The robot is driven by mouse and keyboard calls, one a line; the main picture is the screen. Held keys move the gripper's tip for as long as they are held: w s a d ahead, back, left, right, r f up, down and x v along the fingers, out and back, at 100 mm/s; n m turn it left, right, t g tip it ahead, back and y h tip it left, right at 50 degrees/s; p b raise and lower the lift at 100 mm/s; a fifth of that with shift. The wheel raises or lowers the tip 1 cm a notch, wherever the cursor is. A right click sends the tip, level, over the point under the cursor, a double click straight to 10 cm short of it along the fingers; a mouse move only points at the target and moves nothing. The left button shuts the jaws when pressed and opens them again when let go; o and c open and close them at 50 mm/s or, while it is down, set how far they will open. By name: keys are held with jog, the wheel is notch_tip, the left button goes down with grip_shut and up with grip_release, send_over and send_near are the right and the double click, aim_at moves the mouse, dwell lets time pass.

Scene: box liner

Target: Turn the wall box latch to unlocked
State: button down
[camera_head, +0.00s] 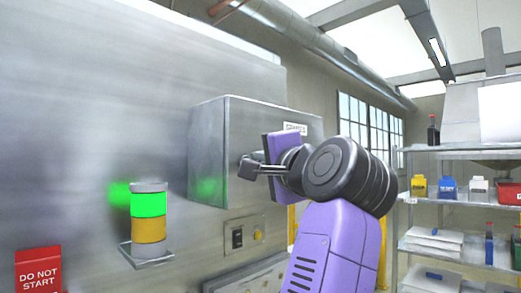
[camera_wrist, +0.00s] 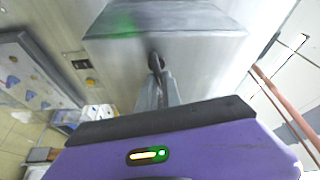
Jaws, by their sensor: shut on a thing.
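The wall box (camera_head: 240,120) is a grey metal box on the steel wall, its door closed, with a small white label near its top right. It fills the upper middle of the wrist view (camera_wrist: 205,18). The latch (camera_head: 246,160) is a small dark piece on its front face, partly hidden by my fingers. It also shows as a dark knob in the wrist view (camera_wrist: 155,61). My gripper (camera_head: 258,169) reaches in from the right and is shut on the latch; its fingers also show in the wrist view (camera_wrist: 162,88). I cannot read the latch's lock marking.
A stack light (camera_head: 149,205), lit green over amber, stands left of the box. A red "DO NOT START" sign (camera_head: 38,268) is at lower left. A switch plate (camera_head: 244,235) sits below the box. A shelf (camera_head: 455,205) with bottles and papers stands at right.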

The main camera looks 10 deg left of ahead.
jog(key=shift+a+f+m+g+p, duration=0.2)
jog(key=shift+m+g+p, duration=0.3)
jog(key=shift+m, duration=0.6)
jog(key=shift+h, duration=0.3)
jog(key=c, duration=1.5)
grip_release()
jog(key=shift+s+d, duration=0.1)
jog(key=shift+d, duration=0.05)
jog(key=b+v, duration=0.3)
jog(key=v, duration=0.4)
jog(key=shift+s+d, duration=0.1)
jog(key=shift+s, duration=0.2)
